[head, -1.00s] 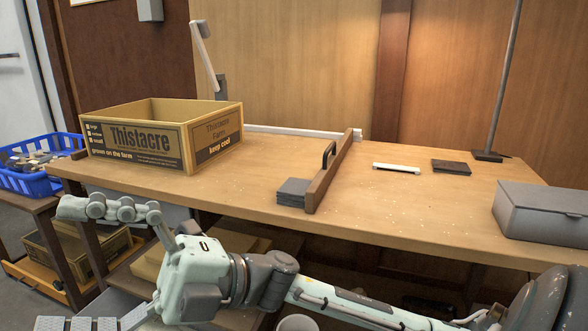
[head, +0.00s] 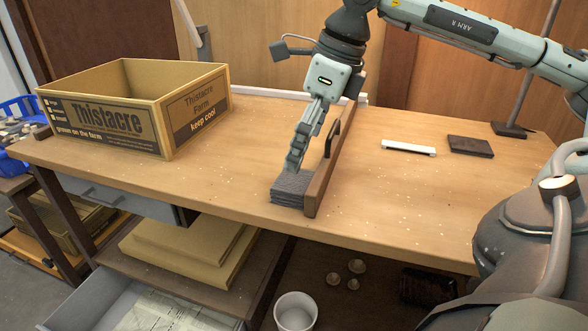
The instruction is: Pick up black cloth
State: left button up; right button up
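A dark grey folded stack (head: 290,188), which looks like folded cloth, lies on the bench against the left side of the wooden divider. My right gripper (head: 294,165) comes down over it from above, with its fingertips at the stack's top and partly hiding it. The fingers show nearly edge-on, so I cannot tell whether they are open or shut on it. The stack rests on the bench. My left gripper is out of view.
The wooden divider (head: 320,182) with a black handle (head: 332,138) stands right beside the gripper. An open Thistacre box (head: 170,125) is at left. A white bar (head: 408,147) and a dark flat square (head: 471,146) lie at right. The front middle of the bench is clear.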

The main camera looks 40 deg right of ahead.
aim_at(296, 180)
jog(key=shift+d, duration=0.55)
jog(key=shift+d+f, duration=0.1)
jog(key=shift+f, duration=0.15)
jog(key=x, duration=0.7)
jog(key=shift+s, duration=0.1)
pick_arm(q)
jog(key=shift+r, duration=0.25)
pick_arm(e)
jog(key=shift+c, duration=0.5)
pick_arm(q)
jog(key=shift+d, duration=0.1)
pick_arm(e)
jog(key=c, duration=1)
jog(key=shift+r, duration=0.1)
jog(key=shift+c, duration=0.2)
